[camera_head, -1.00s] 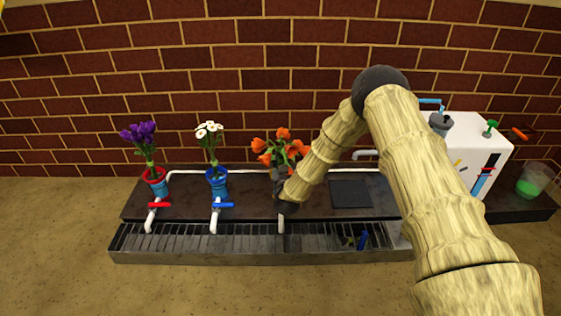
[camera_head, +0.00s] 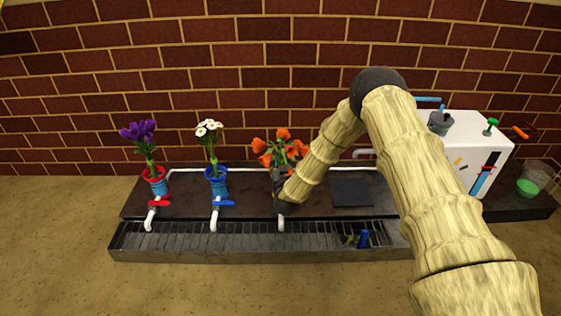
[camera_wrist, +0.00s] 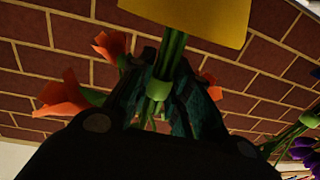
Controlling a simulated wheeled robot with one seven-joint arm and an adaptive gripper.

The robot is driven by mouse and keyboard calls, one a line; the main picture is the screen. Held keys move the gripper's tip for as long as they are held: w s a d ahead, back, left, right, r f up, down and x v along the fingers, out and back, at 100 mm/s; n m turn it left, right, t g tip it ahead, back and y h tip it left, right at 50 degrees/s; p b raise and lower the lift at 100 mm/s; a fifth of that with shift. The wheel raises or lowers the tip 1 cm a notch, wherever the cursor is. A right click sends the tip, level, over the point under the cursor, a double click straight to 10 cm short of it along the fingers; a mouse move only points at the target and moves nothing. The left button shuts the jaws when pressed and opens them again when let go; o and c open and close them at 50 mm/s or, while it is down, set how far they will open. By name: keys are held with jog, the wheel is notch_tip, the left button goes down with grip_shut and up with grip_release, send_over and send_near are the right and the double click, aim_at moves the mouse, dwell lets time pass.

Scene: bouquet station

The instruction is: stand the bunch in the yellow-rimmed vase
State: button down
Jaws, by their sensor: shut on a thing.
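The bunch of orange flowers (camera_head: 281,148) is upright behind the dark counter's third tap. My gripper (camera_head: 280,180) is shut on its green stems, which show in the wrist view (camera_wrist: 172,55) with a green band (camera_wrist: 158,89) between the dark fingers (camera_wrist: 165,105). The wrist view is upside down, with orange blooms (camera_wrist: 62,95) low at the left. A yellow surface (camera_wrist: 190,15), likely the vase's rim, is at the top of that view. The stems reach its edge; how deep they go in is hidden. In the head view my gripper and arm hide the vase.
Purple flowers (camera_head: 139,131) stand in a red-rimmed vase (camera_head: 155,183), white flowers (camera_head: 209,130) in a blue-rimmed vase (camera_head: 216,181). Taps and a grated trough (camera_head: 180,240) line the front. A white machine (camera_head: 465,150) and a glass with green liquid (camera_head: 528,187) are right.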

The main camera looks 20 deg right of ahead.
jog(key=c, duration=1.3)
grip_release()
jog(key=shift+o, duration=0.2)
jog(key=v, duration=1.2)
